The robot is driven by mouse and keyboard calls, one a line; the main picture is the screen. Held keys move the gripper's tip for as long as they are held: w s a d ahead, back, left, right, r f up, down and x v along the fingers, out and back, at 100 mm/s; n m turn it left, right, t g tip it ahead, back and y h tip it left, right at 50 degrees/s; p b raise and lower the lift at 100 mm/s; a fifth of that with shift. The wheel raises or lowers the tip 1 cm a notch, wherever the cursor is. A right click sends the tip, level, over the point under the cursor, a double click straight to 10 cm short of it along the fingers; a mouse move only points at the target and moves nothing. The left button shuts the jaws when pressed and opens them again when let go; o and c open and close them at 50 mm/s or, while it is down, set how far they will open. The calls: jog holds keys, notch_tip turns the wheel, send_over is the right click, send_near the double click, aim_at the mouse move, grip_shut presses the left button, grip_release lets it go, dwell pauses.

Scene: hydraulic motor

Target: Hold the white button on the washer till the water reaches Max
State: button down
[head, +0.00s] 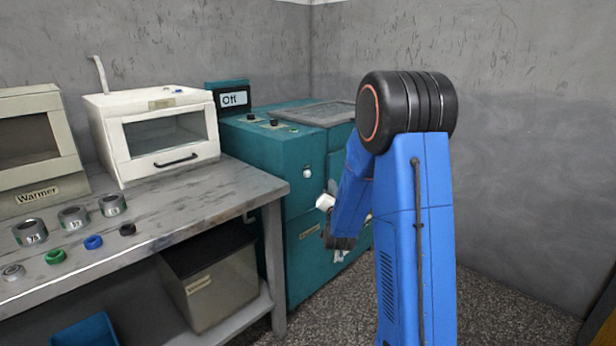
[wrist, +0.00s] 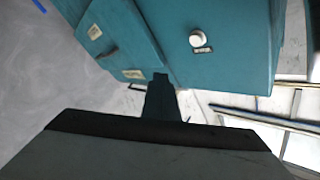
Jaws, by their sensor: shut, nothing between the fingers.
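The washer (head: 270,150) is a teal cabinet right of the workbench, with a small display (head: 233,99) reading "Off" at its back left corner. The white button (head: 307,172) is on its front face, high up. In the wrist view the round white button (wrist: 197,39) stands out from the teal face, with a small label beside it. My gripper (wrist: 160,80) shows there as a dark narrow shape, shut and empty, below and left of the button and apart from it. In the head view my blue arm hides part of the washer's front. No water level is readable.
The workbench (head: 190,200) carries a white oven-like box (head: 150,130), a warmer (head: 38,150), and several rings. A grey bin (head: 210,285) and a blue bin (head: 88,332) are below it. Open floor (head: 490,310) lies to the right.

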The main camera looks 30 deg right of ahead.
aim_at(308, 174)
jog(key=shift+w, duration=0.1)
jog(key=w+a, duration=0.3)
jog(key=w, duration=0.5)
jog(key=shift+w, duration=0.15)
dwell(2.1)
jog(key=shift+w+a, duration=0.1)
jog(key=shift+w, duration=0.2)
jog(key=shift+w+a, duration=0.15)
jog(key=shift+w, duration=0.2)
dwell(4.2)
